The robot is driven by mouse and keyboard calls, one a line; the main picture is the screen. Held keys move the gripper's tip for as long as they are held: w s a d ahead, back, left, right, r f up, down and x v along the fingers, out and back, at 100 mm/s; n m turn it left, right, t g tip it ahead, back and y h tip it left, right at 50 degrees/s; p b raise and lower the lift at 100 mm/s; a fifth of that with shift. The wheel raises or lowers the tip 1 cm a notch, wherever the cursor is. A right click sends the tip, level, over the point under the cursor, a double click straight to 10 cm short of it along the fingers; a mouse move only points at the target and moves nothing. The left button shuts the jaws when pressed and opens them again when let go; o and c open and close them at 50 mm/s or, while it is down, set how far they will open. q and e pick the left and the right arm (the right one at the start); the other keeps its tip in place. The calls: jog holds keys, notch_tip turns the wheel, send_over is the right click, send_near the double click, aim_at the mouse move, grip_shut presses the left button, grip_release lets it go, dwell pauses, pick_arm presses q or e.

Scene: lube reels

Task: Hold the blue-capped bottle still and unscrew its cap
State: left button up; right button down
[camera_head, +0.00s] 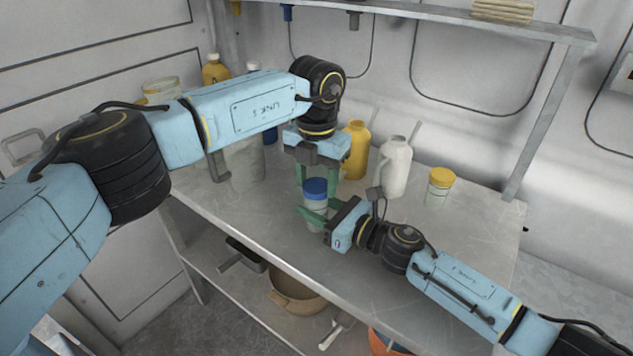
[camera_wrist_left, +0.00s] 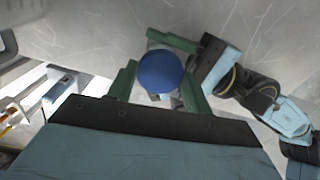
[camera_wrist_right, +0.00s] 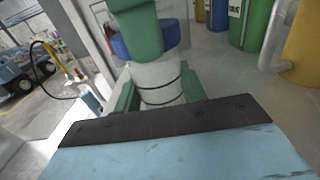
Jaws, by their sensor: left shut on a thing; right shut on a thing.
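The bottle (camera_head: 316,215) stands upright near the front edge of the metal table, white-grey with a blue cap (camera_head: 315,187). The cap also shows from above in the left wrist view (camera_wrist_left: 160,72). My left gripper (camera_head: 317,183) comes down from above, its green fingers shut on the blue cap at both sides. My right gripper (camera_head: 314,215) comes in from the right, shut around the bottle's body. In the right wrist view the white body (camera_wrist_right: 156,82) sits between the green fingers, and a left-gripper finger partly hides the cap (camera_wrist_right: 122,47).
A yellow bottle (camera_head: 356,150), a white jug (camera_head: 396,167) and a yellow-lidded jar (camera_head: 440,185) stand behind on the table (camera_head: 470,215). More containers stand at the back left. A lower shelf holds a brown basin (camera_head: 297,295). The table's right end is clear.

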aim_at(316, 185)
pick_arm(q)
jog(key=shift+r, duration=0.2)
jog(key=shift+r, duration=2)
pick_arm(e)
jog(key=c, duration=0.7)
grip_release()
jog(key=shift+c, duration=0.2)
